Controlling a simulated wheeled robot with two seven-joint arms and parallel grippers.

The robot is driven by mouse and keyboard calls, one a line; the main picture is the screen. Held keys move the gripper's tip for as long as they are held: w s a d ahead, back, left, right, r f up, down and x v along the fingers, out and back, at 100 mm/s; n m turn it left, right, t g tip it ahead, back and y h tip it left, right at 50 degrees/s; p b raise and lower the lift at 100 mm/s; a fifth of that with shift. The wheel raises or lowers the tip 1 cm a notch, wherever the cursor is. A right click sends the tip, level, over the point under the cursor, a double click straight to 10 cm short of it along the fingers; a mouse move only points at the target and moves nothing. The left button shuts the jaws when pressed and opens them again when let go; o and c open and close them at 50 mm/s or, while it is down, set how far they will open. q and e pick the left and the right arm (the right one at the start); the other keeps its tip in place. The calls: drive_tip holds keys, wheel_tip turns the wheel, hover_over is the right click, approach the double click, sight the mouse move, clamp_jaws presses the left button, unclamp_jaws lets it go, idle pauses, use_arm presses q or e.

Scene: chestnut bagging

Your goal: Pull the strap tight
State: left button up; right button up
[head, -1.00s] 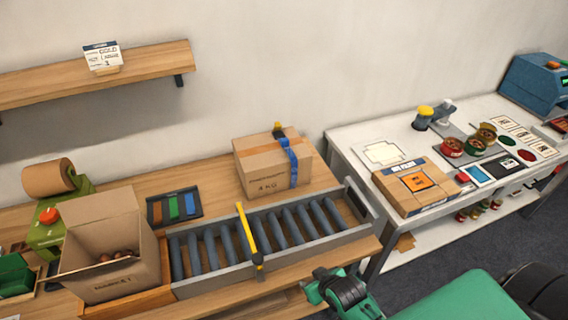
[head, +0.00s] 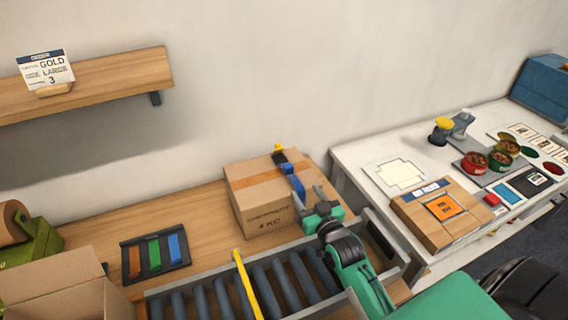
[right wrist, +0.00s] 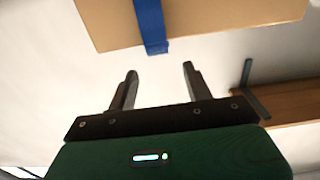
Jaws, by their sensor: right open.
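A closed cardboard box (head: 262,205) marked 4 KG stands on the wooden bench behind the roller conveyor. A blue strap (head: 294,180) runs over its right part, with a black and yellow buckle-like piece (head: 280,155) at the top back edge. My right gripper (head: 316,208) is in front of the box's right side, hiding part of the strap. In the right wrist view its two fingers (right wrist: 160,72) are apart with nothing between them. The strap's end (right wrist: 153,30) hangs over the box edge (right wrist: 225,22), just beyond the fingertips. My left gripper is out of view.
The roller conveyor (head: 215,301) with a yellow bar (head: 244,280) lies in front of the box. A dark tray of coloured strips (head: 154,254) lies left of it. A white table (head: 357,160) with a flat carton (head: 437,213) and small bowls stands to the right.

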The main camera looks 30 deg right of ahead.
sight(290, 168)
drive_tip(key=shift+w+r+p, duration=0.3)
drive_tip(key=shift+w+r, duration=0.1)
drive_tip(key=shift+w, duration=0.2)
drive_tip(key=w, duration=0.3)
drive_tip(key=shift+w+d+f+p, duration=0.1)
drive_tip(key=shift+w+p, duration=0.15)
drive_tip(key=shift+p, duration=0.15)
drive_tip(key=w+p, duration=0.1)
drive_tip(key=w, duration=0.4)
drive_tip(key=shift+w+d, duration=0.15)
drive_tip(key=shift+w, duration=0.1)
drive_tip(key=shift+w+f+p, duration=0.15)
drive_tip(key=shift+w+p, duration=0.2)
drive_tip(key=shift+w, duration=0.65)
drive_tip(key=shift+w+d, duration=0.1)
drive_tip(key=shift+w, duration=0.15)
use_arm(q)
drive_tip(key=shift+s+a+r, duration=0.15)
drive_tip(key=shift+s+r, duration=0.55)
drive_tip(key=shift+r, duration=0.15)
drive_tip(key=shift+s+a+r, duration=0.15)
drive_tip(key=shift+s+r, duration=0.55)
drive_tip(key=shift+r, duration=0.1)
use_arm(e)
drive_tip(key=shift+w, duration=0.1)
